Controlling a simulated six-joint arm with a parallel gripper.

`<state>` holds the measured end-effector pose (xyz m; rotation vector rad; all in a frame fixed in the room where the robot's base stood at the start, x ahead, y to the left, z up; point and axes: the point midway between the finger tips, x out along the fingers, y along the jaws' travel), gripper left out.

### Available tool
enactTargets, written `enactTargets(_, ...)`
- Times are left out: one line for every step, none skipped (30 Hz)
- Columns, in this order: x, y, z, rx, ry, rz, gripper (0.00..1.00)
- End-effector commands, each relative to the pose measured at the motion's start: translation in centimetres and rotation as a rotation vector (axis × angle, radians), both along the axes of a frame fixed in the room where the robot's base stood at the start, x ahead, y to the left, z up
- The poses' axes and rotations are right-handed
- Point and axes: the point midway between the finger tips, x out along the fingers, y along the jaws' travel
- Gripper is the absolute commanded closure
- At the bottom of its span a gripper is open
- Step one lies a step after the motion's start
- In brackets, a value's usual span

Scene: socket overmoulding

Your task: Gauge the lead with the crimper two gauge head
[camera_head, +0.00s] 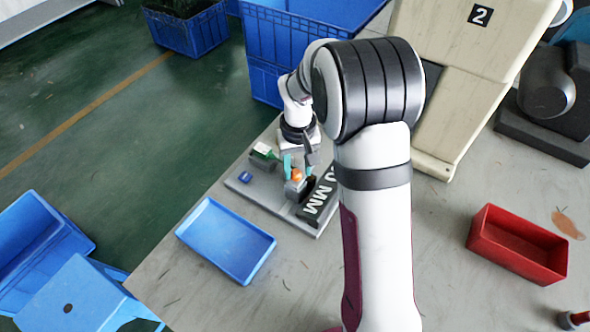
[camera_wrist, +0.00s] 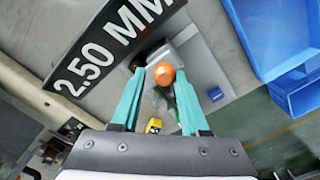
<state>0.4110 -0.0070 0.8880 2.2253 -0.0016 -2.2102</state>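The gauge station is a grey plate (camera_head: 240,183) on the table, with a black block marked "2.50 MM" (camera_wrist: 108,45) that shows in part in the head view (camera_head: 318,205). A small orange ball (camera_wrist: 164,74) sits on it beside the block; it also shows in the head view (camera_head: 297,174). My gripper (camera_wrist: 162,73) points down at it, its teal fingers on either side of the ball. The fingers are apart by about the ball's width; whether they touch it I cannot tell. I cannot make out the lead.
A green part (camera_head: 264,151) and a small blue piece (camera_head: 245,177) are on the plate. An empty blue tray (camera_head: 226,240) lies at its front left, a red bin (camera_head: 516,244) at the right. A cream machine marked 2 (camera_head: 455,85) stands behind. Large blue crates (camera_head: 285,35) stand at the back.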

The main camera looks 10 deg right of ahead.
Motion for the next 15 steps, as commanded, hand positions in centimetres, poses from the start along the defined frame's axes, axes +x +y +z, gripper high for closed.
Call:
enactTargets(0.0,0.0,0.0,0.000,0.000,0.000,0.51)
enactTargets(0.0,0.0,0.0,0.001,0.000,-0.001,0.45)
enactTargets(0.0,0.1,0.0,0.001,0.001,-0.001,0.39)
enactTargets(-0.1,0.1,0.0,0.001,0.002,-0.001,0.39)
enactTargets(-0.1,0.1,0.0,0.002,0.002,-0.001,0.39)
enactTargets(-0.1,0.1,0.0,0.002,0.003,-0.002,0.39)
enactTargets(-0.1,0.1,0.0,0.002,0.003,-0.002,0.39)
enactTargets(-0.1,0.1,0.0,0.003,0.004,-0.002,0.39)
enactTargets(-0.1,0.1,0.0,0.003,0.004,-0.002,0.39)
enactTargets(-0.1,0.2,0.0,0.003,0.004,-0.002,0.39)
enactTargets(-0.2,0.2,0.0,0.003,0.004,-0.002,0.39)
enactTargets(-0.1,0.2,0.1,0.003,0.004,-0.002,0.39)
enactTargets(-0.1,0.2,0.2,0.003,0.004,-0.002,0.39)
enactTargets(-0.1,0.2,0.5,0.003,0.003,-0.002,0.39)
enactTargets(-0.1,0.2,1.0,0.003,0.003,-0.003,0.39)
